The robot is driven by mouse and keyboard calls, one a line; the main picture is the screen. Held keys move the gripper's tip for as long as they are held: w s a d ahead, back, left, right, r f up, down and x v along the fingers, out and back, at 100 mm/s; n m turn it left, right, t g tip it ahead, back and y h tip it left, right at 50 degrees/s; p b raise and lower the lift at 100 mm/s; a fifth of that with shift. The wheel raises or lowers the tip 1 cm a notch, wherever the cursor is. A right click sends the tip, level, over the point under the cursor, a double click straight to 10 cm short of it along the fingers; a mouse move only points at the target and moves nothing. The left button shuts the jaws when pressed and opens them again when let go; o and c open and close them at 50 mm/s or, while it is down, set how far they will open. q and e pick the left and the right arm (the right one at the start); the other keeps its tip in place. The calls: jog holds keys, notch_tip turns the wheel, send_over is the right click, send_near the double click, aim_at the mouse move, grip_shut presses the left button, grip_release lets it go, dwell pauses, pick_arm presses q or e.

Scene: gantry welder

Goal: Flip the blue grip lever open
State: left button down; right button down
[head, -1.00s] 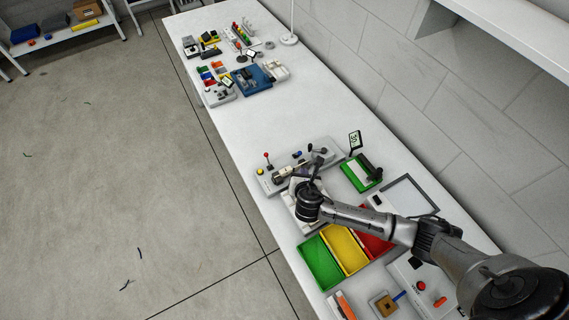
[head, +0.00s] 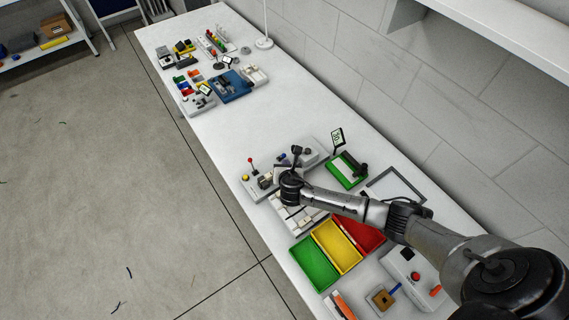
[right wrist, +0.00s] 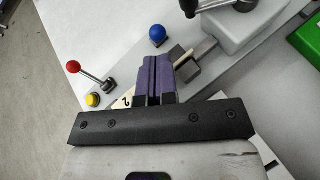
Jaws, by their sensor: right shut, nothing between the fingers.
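In the right wrist view a blue ball grip (right wrist: 157,34) stands on the grey panel, just beyond my fingertips; a gap shows between them. It is the only blue grip I can make out. My right gripper (right wrist: 155,62) is shut and empty, its two purple-dark fingers side by side over the panel. My left gripper is not in view.
A red ball lever (right wrist: 73,67) and a yellow knob (right wrist: 92,100) stand left of my fingers. A black-handled lever (right wrist: 190,8) rises beyond. Green, yellow (head: 338,246) and red trays lie in front of the panel. A green-based device (head: 345,172) stands to the right.

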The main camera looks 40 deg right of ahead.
jog(key=shift+x, duration=1.05)
